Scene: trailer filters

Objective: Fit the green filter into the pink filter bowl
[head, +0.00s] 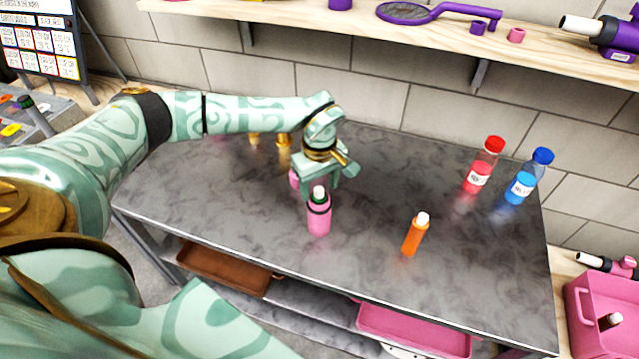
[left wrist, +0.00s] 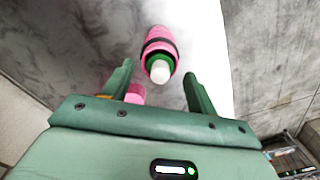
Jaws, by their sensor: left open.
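The pink filter bowl (head: 319,222) stands upright near the front middle of the grey table. The green filter (head: 319,197), with a white tip, sits in its top, with a green band showing above the pink. In the left wrist view the bowl (left wrist: 158,38) and the green filter (left wrist: 160,60) with its white end show just past my fingertips, between the two fingers. My left gripper (head: 320,188) is open, just behind the bowl in the head view, and holds nothing. How deep the filter sits is hard to tell. My right gripper is not in view.
Another pink piece (head: 294,179) is partly hidden behind my left gripper. Golden pieces (head: 283,150) stand further back. Red (head: 482,168) and blue (head: 527,180) bottles stand at the right end. The table between is clear.

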